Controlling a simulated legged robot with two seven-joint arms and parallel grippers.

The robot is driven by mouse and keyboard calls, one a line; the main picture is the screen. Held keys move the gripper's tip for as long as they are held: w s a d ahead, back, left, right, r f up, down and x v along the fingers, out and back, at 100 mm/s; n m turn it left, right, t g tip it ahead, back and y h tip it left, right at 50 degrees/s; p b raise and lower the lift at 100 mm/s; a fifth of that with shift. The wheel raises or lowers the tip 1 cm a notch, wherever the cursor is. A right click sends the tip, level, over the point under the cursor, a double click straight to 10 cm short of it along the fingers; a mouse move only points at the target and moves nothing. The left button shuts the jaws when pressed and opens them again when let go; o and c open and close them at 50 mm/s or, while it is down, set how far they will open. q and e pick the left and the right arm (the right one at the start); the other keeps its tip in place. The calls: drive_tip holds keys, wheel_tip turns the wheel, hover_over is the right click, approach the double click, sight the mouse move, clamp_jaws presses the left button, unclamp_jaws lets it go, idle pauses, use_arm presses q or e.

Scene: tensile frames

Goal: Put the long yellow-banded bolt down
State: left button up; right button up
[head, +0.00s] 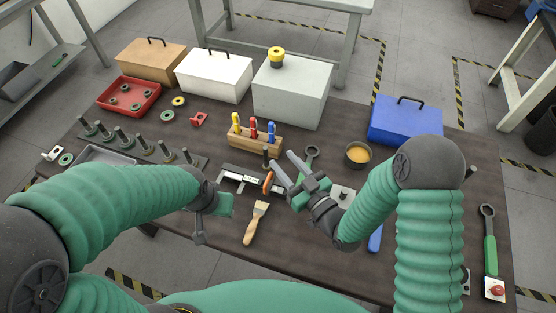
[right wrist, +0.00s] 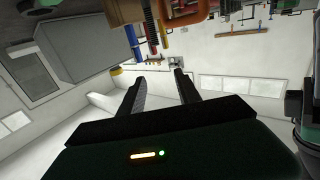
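Several grey bolts (head: 122,137) stand upright in a dark rack at the left of the table. Yellow bands cannot be made out on them. A short dark upright rod (head: 266,154) stands just in front of the wooden block; I cannot tell whether it is the long bolt. My right gripper (head: 281,158) is open over the table, its fingertips close to that rod. In the right wrist view, its fingers (right wrist: 158,84) are apart with nothing gripped between them. My left gripper (head: 212,215) is low over the front of the table; its fingertips are too unclear to judge.
The wooden block (head: 252,139) holds coloured-handled tools. Behind are a red tray (head: 153,100), a white box (head: 215,76) and a blue box (head: 402,120).

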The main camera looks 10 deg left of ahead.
approach(267, 151)
drive_tip(key=shift+w+a+f, duration=0.15)
drive_tip(key=shift+w+a, duration=0.15)
drive_tip(key=shift+a, duration=0.05)
drive_tip(key=shift+w+a, duration=0.45)
drive_tip(key=shift+w, duration=0.05)
drive_tip(key=x, duration=0.6)
drive_tip(key=shift+w+a, duration=0.1)
clamp_jaws()
idle(0.4)
